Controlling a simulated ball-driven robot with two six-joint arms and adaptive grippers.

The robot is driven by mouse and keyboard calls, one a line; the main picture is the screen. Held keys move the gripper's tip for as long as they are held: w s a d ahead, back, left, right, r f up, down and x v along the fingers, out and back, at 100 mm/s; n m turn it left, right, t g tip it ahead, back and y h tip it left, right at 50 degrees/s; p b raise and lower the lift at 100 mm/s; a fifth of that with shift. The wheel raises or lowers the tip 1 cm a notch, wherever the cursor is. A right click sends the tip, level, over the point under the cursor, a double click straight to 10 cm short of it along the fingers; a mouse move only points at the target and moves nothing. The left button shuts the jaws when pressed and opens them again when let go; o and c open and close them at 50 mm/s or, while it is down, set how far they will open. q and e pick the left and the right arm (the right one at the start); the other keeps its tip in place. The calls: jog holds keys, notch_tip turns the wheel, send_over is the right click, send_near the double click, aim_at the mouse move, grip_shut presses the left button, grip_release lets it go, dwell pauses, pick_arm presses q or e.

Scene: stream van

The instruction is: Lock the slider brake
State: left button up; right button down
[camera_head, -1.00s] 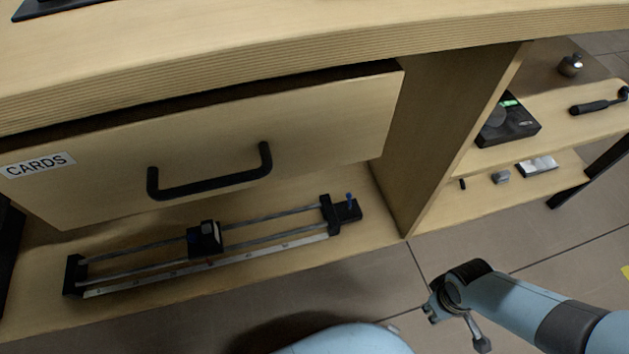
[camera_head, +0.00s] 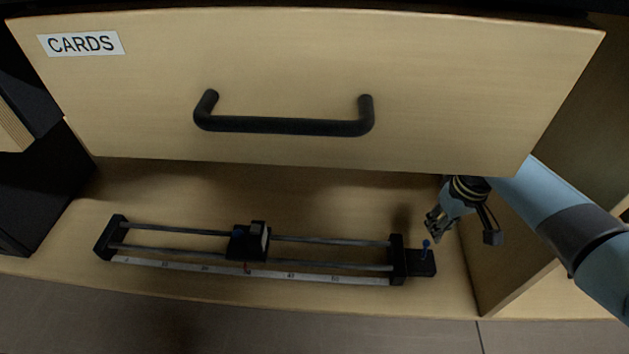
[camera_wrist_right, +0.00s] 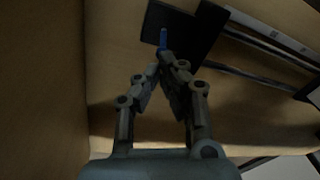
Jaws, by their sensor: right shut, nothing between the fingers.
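The slider (camera_head: 330,241) lies on the shelf under the drawer, with two rails between black end blocks and a scale strip along its front. Its black carriage (camera_head: 249,241) sits near the middle of the rails. The blue brake lever (camera_head: 426,246) stands up from the black block at the right end; its blue tip also shows in the right wrist view (camera_wrist_right: 163,38). My right gripper (camera_head: 431,232) is shut and empty, close beside the lever. In the right wrist view my fingertips (camera_wrist_right: 161,64) are just below the blue tip; I cannot tell if they touch. My left gripper is not in view.
The drawer front marked CARDS (camera_head: 150,110), with a black handle (camera_head: 285,126), hangs above the slider. An upright wooden side panel (camera_head: 505,265) stands close to the right of my gripper. The shelf behind the slider is clear.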

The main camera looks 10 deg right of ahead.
aim_at(425, 250)
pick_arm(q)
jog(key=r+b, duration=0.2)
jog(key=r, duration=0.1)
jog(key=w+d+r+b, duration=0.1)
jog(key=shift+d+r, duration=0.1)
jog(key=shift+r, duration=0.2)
pick_arm(e)
jog(key=w+r+n, duration=0.1)
jog(key=w+r, duration=0.3)
jog(key=w, duration=0.3)
jog(key=shift+a+r+y, duration=0.15)
jog(key=shift+a+y, duration=0.05)
jog(key=shift+y, duration=0.1)
